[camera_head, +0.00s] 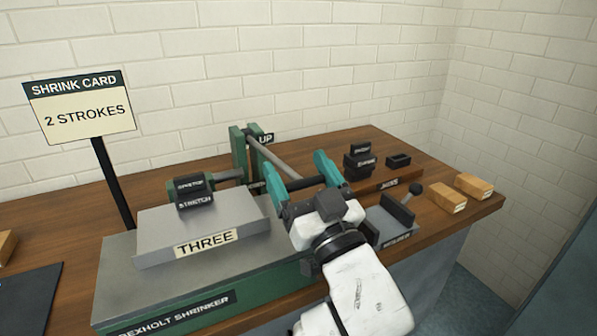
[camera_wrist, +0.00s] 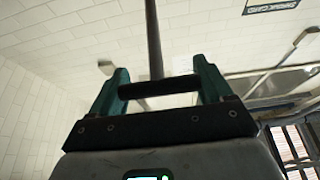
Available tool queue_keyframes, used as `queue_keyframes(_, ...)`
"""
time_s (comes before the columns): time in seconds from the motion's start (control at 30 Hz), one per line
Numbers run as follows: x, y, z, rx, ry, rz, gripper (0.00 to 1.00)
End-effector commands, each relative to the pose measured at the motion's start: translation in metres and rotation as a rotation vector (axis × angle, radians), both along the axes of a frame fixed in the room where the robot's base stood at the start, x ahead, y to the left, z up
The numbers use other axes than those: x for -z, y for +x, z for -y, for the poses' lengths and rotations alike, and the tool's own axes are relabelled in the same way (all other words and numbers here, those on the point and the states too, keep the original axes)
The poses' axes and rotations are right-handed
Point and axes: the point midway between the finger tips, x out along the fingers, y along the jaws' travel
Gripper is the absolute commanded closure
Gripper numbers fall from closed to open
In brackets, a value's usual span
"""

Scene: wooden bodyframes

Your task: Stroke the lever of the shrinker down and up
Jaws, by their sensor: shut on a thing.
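The shrinker (camera_head: 125,270) is a grey and green bench machine on the wooden bench. Its label reads "REXHOLT SHRINKER", partly hidden at the start. The lever (camera_head: 272,158) is a grey rod running from the green posts to a black crossbar grip (camera_head: 305,183). My gripper (camera_head: 295,168) has its teal fingers at the two ends of this grip and is shut on it. In the wrist view the black grip (camera_wrist: 160,87) spans between both fingers, with the rod (camera_wrist: 154,40) rising behind it. An "UP" tag (camera_head: 265,138) is beside the posts, near the rod's far end.
A card (camera_head: 80,105) on a black post reads "SHRINK CARD 2 STROKES". A grey block (camera_head: 160,232) labelled "THREE" sits on the machine. Black jaw blocks (camera_head: 358,165), a grey fixture (camera_head: 390,222) and wooden blocks (camera_head: 445,198) stand at the right. A tiled wall is behind.

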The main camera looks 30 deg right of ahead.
Motion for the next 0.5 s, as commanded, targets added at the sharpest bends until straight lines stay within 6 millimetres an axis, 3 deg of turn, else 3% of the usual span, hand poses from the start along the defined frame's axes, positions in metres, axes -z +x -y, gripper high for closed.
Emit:
queue_keyframes(0.33, 0.002, -0.0014, -0.0002, 0.0, -0.001, -0.002, 0.76)
queue_keyframes(0.37, 0.0021, -0.0014, -0.0002, 0.0, -0.001, -0.002, 0.2)
queue_keyframes(0.5, 0.002, -0.001, -0.0002, 0.0, -0.001, -0.002, 0.06)
